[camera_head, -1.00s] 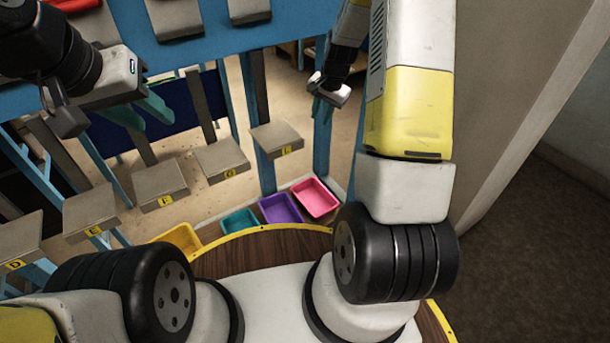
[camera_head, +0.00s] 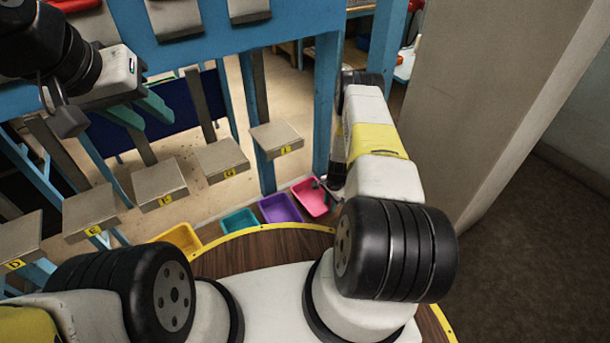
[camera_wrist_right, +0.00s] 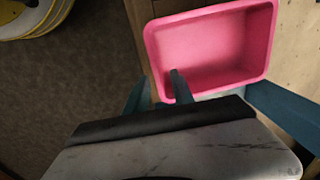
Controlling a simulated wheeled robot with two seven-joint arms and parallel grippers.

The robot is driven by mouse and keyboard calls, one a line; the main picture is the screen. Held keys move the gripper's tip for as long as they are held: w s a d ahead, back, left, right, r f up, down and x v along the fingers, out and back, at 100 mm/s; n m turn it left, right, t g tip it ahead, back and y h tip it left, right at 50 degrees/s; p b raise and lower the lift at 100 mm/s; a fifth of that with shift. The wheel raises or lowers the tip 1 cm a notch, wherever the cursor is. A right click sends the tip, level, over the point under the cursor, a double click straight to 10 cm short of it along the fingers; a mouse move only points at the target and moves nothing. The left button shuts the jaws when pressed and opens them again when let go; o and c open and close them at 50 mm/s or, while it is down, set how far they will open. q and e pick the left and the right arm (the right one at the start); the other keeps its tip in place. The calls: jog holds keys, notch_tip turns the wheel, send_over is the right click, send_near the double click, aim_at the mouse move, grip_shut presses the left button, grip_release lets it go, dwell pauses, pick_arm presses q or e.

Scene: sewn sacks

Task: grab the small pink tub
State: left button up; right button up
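The small pink tub (camera_head: 309,199) stands on the floor at the right end of a row of tubs. It fills the upper right of the right wrist view (camera_wrist_right: 208,48) and looks empty. My right gripper (camera_head: 326,187) is low at the tub's right side. In the right wrist view my right gripper (camera_wrist_right: 158,88) looks open, with one finger outside the tub's wall and one over its inside; contact cannot be told. My left gripper (camera_head: 142,117) is open and empty at the upper left, far from the tub.
A purple tub (camera_head: 279,208), a teal tub (camera_head: 240,221) and a yellow tub (camera_head: 181,238) stand to the left of the pink one. A blue rack post (camera_head: 325,105) rises close behind it. Labelled grey shelves (camera_head: 221,158) stick out above. A pale wall (camera_head: 490,90) stands at the right.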

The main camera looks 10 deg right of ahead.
aim_at(328, 215)
jog(key=f, duration=0.5)
jog(key=shift+a, duration=0.25)
grip_shut()
jog(key=shift+r, duration=0.1)
dwell(1.0)
